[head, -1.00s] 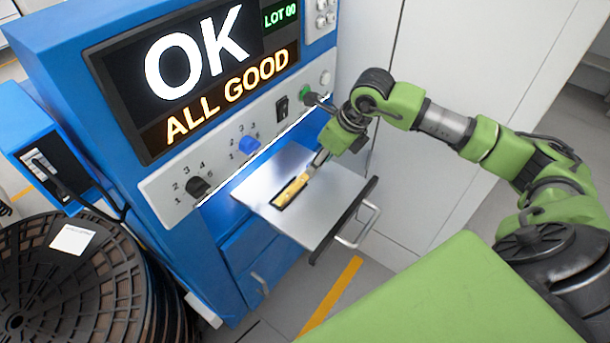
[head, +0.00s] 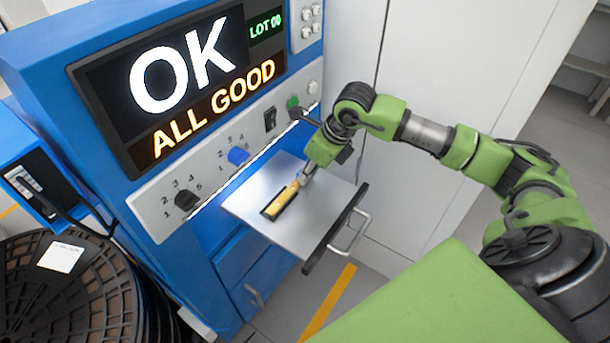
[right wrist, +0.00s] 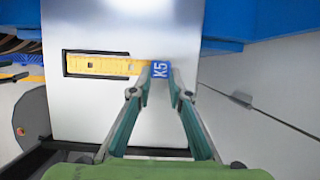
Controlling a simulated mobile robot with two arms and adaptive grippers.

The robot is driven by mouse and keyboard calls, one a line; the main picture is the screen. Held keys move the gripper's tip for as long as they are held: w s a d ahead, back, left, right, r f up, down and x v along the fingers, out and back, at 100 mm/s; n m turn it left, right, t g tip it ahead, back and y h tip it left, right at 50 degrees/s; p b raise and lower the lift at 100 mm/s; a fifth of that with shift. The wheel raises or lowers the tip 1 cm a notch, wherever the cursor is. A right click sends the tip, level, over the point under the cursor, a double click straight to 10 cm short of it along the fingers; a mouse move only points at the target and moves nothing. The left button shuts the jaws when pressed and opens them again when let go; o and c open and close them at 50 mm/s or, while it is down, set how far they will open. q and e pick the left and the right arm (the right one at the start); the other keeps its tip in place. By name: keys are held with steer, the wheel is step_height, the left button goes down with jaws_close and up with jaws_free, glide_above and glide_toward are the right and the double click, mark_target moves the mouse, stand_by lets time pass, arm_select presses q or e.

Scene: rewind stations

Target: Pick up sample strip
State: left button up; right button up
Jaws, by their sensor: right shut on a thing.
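The sample strip (head: 281,201) is a narrow yellow piece over a dark-edged slot in the metal drawer tray (head: 318,217). In the right wrist view the strip (right wrist: 105,66) lies lengthwise across the slot, with a blue end tag marked K5 (right wrist: 160,70). My right gripper (head: 303,178) is at the tag end of the strip. In the right wrist view its two fingertips (right wrist: 154,88) close on the tagged end. I cannot tell whether the strip is lifted clear of the slot. My left gripper does not show.
A blue machine (head: 60,95) with a screen reading OK, ALL GOOD stands behind the tray, with knobs (head: 238,156) on its panel. A drawer handle (head: 352,232) sticks out in front. A black reel (head: 62,300) stands at lower left. White cabinet panels (head: 440,60) are behind my right arm.

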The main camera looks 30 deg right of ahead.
steer(key=shift+r, duration=0.5)
steer(key=v, duration=0.2)
steer(key=shift+w+a+r, duration=0.1)
steer(key=shift+a+r, duration=0.05)
steer(key=shift+r, duration=0.25)
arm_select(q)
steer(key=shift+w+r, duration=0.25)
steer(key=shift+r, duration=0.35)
arm_select(e)
steer(key=s+a+r, duration=0.3)
steer(key=s+r, duration=0.6)
steer(key=s, duration=0.4)
